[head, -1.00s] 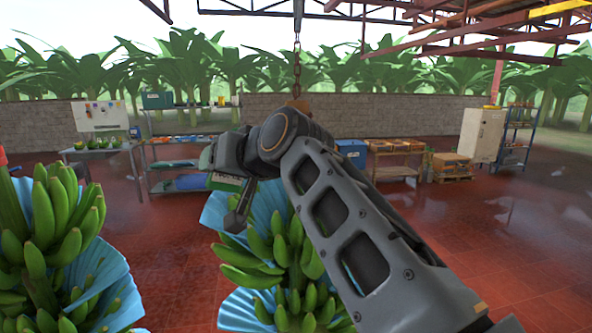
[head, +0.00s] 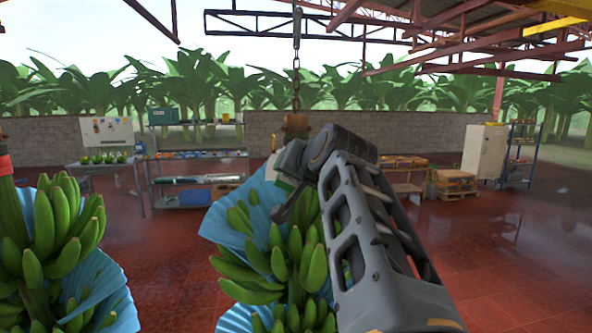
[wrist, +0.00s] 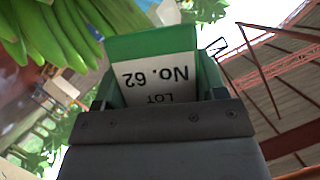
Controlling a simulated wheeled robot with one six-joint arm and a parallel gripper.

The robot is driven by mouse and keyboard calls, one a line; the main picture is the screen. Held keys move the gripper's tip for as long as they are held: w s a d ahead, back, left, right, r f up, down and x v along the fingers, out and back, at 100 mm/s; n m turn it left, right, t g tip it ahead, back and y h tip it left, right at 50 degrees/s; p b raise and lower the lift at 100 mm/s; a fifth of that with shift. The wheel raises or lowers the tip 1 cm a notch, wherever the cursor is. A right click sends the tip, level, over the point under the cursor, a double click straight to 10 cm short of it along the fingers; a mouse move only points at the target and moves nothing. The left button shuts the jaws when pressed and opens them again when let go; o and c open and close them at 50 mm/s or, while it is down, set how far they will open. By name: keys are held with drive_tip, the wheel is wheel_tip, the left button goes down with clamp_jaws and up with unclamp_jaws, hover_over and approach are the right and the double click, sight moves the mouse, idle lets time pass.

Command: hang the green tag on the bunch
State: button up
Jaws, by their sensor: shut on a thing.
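The green tag (wrist: 150,45) fills the middle of the wrist view, with a white label reading "LOT No. 62" upside down. My gripper (wrist: 158,98) is shut on it. In the head view my gripper (head: 282,190) is at the upper part of the middle banana bunch (head: 285,258), in front of its stem top (head: 296,122). The bunch hangs from a chain, with blue sheeting around it. My arm covers the bunch's right side. Green bananas (wrist: 45,30) also show at the upper left of the wrist view. Whether the tag touches the bunch, I cannot tell.
Another bunch (head: 50,235) with a red band on its stem hangs at the left. Shelves and a table (head: 105,162) stand along the back wall, and pallets (head: 455,184) stand at the right.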

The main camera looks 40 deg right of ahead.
drive_tip(key=w, duration=0.1)
drive_tip(key=w+d+p, duration=0.1)
drive_tip(key=w, duration=0.1)
drive_tip(key=shift+w+d, duration=0.3)
drive_tip(key=shift+d, duration=0.1)
drive_tip(key=shift+d+f, duration=0.1)
drive_tip(key=shift+d, duration=0.05)
drive_tip(key=shift+d, duration=0.25)
drive_tip(key=shift+w+d+p, duration=0.15)
drive_tip(key=shift+w+d, duration=0.15)
drive_tip(key=shift+w, duration=0.3)
drive_tip(key=shift+w+d+p, duration=0.1)
drive_tip(key=shift+w+d, duration=0.2)
drive_tip(key=shift+w, duration=0.3)
drive_tip(key=shift+w+d+p, duration=0.15)
drive_tip(key=shift+w+d, duration=0.15)
drive_tip(key=shift+w, duration=0.3)
idle(2.5)
drive_tip(key=shift+w, duration=0.15)
